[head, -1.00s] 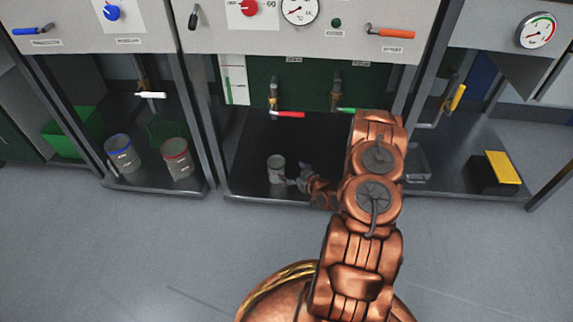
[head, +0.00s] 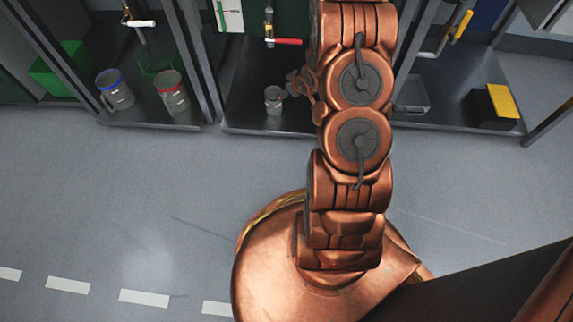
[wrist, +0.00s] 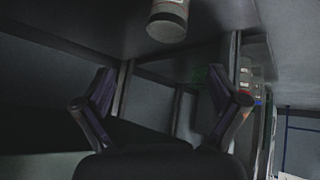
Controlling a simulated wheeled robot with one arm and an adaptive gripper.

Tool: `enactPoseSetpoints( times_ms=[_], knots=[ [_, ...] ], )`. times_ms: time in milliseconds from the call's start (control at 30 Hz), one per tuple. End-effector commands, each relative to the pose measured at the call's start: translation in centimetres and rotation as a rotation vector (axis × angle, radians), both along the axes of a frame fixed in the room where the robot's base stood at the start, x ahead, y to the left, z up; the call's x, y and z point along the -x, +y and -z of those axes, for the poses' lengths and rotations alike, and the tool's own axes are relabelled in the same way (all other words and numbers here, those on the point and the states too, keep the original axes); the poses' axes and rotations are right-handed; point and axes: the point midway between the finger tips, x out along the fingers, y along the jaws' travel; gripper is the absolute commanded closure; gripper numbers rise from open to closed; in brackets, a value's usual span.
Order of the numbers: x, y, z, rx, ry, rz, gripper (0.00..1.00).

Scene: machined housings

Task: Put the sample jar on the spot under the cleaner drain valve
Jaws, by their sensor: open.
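The sample jar (head: 273,102), a small light-grey cylinder, stands on the dark lower shelf of the middle bay. It is also partly visible at the top edge of the wrist view (wrist: 168,18). A drain valve with a red handle (head: 282,41) hangs above and behind the jar. I cannot tell from the unreadable labels which valve is the cleaner drain. My gripper (head: 287,86) is just to the upper right of the jar. In the wrist view its two fingers (wrist: 163,88) are spread with nothing between them, and the jar lies beyond them. The target spot cannot be made out.
A blue-rimmed can (head: 117,94) and a red-rimmed can (head: 172,97) stand in the left bay under a white-handled valve (head: 139,23). A clear tray (head: 411,98) and a yellow-topped black block (head: 497,104) lie in the right bay. Metal posts divide the bays.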

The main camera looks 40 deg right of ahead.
Motion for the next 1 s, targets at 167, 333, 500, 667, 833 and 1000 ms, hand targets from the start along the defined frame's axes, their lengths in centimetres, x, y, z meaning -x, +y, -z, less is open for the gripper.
enactPoseSetpoints(
  times_ms=[167,333,500,667,833,1000],
  knots=[
    [1.3,1.7,-3.9,0.038,0.121,0.035,0.04],
    [3.4,3.7,-7.4,0.057,0.230,0.078,0.04],
    [6.3,6.5,-10.9,0.060,0.335,0.123,0.04],
    [9.8,9.6,-14.1,0.049,0.432,0.159,0.04],
    [14.2,13.4,-17.1,0.023,0.535,0.190,0.04],
    [19.1,17.5,-20.1,-0.012,0.634,0.208,0.04]
  ],
)
